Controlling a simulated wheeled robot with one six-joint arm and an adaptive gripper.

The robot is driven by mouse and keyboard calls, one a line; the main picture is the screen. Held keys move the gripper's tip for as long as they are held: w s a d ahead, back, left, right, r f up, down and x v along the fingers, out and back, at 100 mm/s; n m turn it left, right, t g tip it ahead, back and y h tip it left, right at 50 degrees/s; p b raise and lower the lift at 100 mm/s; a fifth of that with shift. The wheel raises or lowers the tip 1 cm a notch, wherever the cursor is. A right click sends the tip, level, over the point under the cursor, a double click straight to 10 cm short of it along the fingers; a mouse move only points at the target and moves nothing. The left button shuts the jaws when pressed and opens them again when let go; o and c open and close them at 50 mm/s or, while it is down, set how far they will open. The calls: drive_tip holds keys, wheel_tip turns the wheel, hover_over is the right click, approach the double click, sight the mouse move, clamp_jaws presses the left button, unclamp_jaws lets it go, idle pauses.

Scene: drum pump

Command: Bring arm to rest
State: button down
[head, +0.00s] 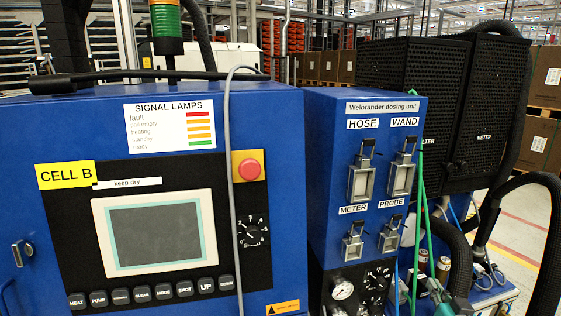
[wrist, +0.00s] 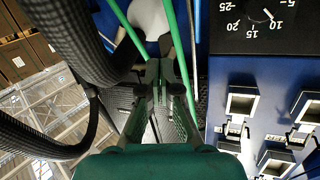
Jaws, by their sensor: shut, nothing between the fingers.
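My gripper (wrist: 165,68) shows in the wrist view with its two dark green fingers together and nothing between them. Its fingertips lie close to a green hose (wrist: 184,50) and a white rounded part (wrist: 148,18); I cannot tell whether they touch. In the head view, a dark green part (head: 456,298) shows low at the right, in front of the dosing unit's side; I cannot tell if it is my gripper. The blue Welbrander dosing unit (head: 320,200) carries four latch-framed sockets labelled HOSE, WAND, METER and PROBE.
The blue Cell B cabinet (head: 285,150) stands left, with a screen (head: 155,232) and a red button (head: 250,169). Thick black corrugated hoses (wrist: 72,45) run close left of my gripper. Black mesh housings (head: 410,75) stand behind the dosing unit. Open floor (head: 520,230) shows at far right.

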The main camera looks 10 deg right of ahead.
drive_tip(key=s+a+f+n+y, duration=0.1)
drive_tip(key=s+a+f+y, duration=0.1)
drive_tip(key=s+a+f, duration=1.5)
drive_tip(key=s+a+r+n+y, duration=0.1)
drive_tip(key=s+a, duration=0.2)
drive_tip(key=s, duration=0.5)
drive_tip(key=s+a+r+n+y, duration=0.1)
drive_tip(key=s+a, duration=0.3)
drive_tip(key=s, duration=0.4)
drive_tip(key=s+a+r+n+g+y, duration=0.1)
drive_tip(key=s+a, duration=0.3)
drive_tip(key=s, duration=0.4)
drive_tip(key=shift+s+r+n, duration=0.15)
drive_tip(key=shift+r+n, duration=0.35)
drive_tip(key=shift+r, duration=0.3)
